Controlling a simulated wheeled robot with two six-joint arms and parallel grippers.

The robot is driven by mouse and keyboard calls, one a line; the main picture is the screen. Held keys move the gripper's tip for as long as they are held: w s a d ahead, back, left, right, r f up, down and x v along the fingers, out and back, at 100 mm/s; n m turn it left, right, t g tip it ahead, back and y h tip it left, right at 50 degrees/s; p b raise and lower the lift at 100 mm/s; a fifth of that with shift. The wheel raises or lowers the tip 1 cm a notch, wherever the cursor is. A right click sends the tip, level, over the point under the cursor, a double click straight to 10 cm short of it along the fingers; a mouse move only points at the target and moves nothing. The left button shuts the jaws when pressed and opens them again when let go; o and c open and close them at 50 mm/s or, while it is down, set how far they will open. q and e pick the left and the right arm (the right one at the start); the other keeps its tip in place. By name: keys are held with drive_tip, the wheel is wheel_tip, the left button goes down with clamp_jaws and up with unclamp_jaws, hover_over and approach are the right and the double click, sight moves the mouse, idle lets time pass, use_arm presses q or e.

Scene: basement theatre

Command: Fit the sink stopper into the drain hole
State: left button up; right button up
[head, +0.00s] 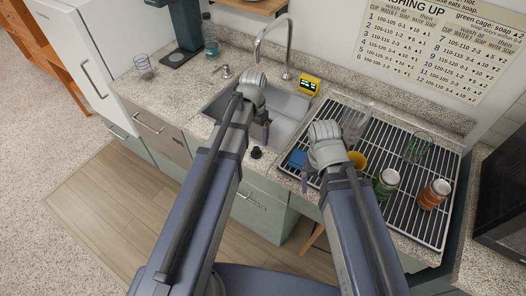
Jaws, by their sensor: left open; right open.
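A small black knob-shaped piece, which looks like the sink stopper (256,153), sits on the counter at the sink's front edge. The metal sink (288,104) lies behind it under the curved faucet (272,32). The drain hole is not visible; my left arm covers part of the basin. My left gripper (265,128) is open over the front of the sink, just beyond and slightly right of the stopper. Its far finger is hidden. My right gripper (307,178) is open near the left edge of the drying rack, right of the stopper. Neither holds anything visible.
The drying rack (405,214) on the right holds a yellow cup (357,160), a green jar (386,182), an orange jar (433,194) and clear glasses. A blue item (297,158) lies beside my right gripper. A yellow-black object (310,85) stands behind the sink. Counter left of the sink is mostly clear.

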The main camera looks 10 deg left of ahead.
sight(256, 148)
use_arm(q)
drive_tip(key=shift+f+b, duration=1.15)
drive_tip(key=shift+f, duration=0.1)
drive_tip(key=shift+f, duration=0.1)
wheel_tip(256, 148, down, 5)
drive_tip(key=b, duration=0.5)
drive_tip(key=shift+d, duration=0.15)
clamp_jaws()
